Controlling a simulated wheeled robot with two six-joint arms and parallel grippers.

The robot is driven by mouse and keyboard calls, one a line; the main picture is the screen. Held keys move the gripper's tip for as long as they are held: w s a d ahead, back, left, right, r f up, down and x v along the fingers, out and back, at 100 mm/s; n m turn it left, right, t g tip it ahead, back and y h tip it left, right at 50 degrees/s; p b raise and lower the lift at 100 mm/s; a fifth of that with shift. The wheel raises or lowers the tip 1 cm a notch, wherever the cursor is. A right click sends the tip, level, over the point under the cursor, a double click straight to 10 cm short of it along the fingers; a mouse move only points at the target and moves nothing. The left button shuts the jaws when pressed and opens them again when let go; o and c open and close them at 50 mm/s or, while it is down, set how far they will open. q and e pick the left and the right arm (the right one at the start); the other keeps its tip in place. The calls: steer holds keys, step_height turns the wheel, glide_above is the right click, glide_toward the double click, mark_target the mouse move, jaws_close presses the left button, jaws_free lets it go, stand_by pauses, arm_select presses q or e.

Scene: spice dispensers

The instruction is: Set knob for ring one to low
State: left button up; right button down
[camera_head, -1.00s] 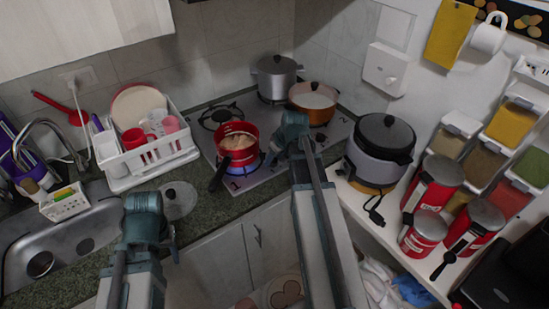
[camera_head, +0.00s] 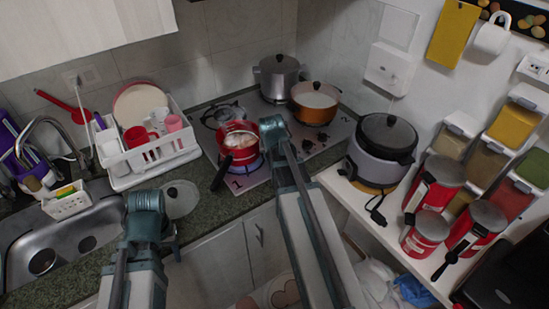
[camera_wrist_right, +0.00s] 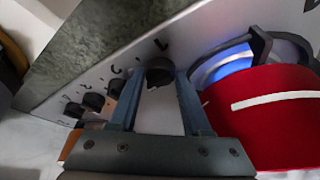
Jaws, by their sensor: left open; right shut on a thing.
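In the right wrist view a black stove knob (camera_wrist_right: 159,72) sits between the fingertips of my right gripper (camera_wrist_right: 158,82), which is shut on it. A dark mark is printed on the panel beside this knob. The red pot (camera_wrist_right: 265,110) stands close by over a blue flame (camera_wrist_right: 228,66). In the head view the pot (camera_head: 238,150) stands on the ring near the label 1, and my right wrist hides the held knob. My left gripper (camera_head: 174,240) is open, over the counter's front edge near a glass lid (camera_head: 180,198).
More knobs (camera_wrist_right: 93,101) line the panel beside the held one. An orange pot (camera_head: 314,103) and a grey pot (camera_head: 276,77) stand at the back of the stove. A dish rack (camera_head: 150,150) and sink are left; a rice cooker (camera_head: 380,150) is right.

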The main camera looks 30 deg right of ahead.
steer(key=shift+m, duration=0.4)
steer(key=shift+c, duration=1.8)
jaws_free()
steer(key=p+v, duration=1.2)
steer(key=v, duration=0.1)
steer(key=shift+a+r+p, duration=0.2)
steer(key=shift+r+p, duration=0.15)
steer(key=shift+p, duration=0.05)
